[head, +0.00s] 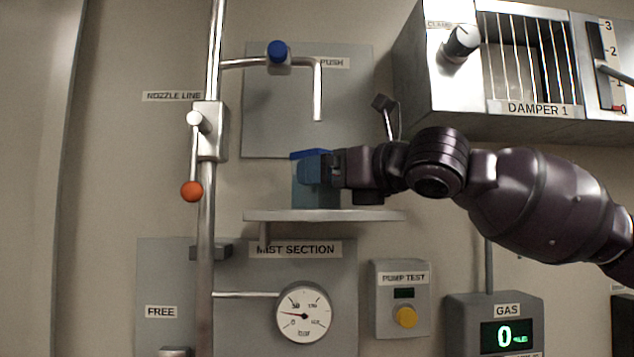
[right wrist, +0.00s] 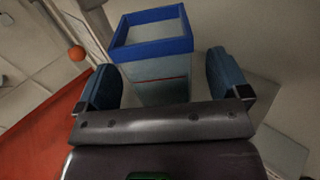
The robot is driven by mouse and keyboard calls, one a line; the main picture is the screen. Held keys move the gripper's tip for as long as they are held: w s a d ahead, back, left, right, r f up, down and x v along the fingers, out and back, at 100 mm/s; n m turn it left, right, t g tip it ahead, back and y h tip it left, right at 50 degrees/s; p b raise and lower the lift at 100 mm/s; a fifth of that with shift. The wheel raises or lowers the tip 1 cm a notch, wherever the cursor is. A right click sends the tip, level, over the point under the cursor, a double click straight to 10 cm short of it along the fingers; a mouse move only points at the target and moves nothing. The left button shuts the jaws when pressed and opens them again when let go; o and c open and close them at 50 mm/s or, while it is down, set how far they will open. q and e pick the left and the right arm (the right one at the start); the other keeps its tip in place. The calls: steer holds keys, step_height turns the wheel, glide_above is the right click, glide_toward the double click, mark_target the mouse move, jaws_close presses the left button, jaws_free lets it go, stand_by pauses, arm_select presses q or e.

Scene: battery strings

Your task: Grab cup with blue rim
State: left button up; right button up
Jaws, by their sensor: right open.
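The cup with the blue rim (head: 301,189) stands on a small metal shelf (head: 270,216) in the head view. It is square, clear and grey-blue, with a red line on its wall in the right wrist view (right wrist: 160,73). My right gripper (head: 312,172) comes in from the right at the cup's upper part and hides some of it. In the right wrist view the two blue fingers (right wrist: 166,82) are apart, one on each side of the cup, with gaps showing. My left gripper is not in view.
A nozzle with a blue knob (head: 278,50) ends above the cup. A vertical pipe (head: 206,250) with an orange-ended lever (head: 192,191) stands left of the shelf. The damper box (head: 510,75) is above my arm. A gauge (head: 304,313) and pump test box (head: 402,300) are below.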

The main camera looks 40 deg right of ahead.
steer(key=shift+x, duration=1.05)
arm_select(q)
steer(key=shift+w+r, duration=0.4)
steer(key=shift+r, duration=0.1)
arm_select(e)
steer(key=shift+w+a, duration=0.15)
steer(key=shift+w, duration=0.4)
steer(key=shift+c, duration=0.4)
steer(key=c, duration=1)
arm_select(q)
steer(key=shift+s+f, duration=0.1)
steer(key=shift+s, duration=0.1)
steer(key=shift+p, duration=0.3)
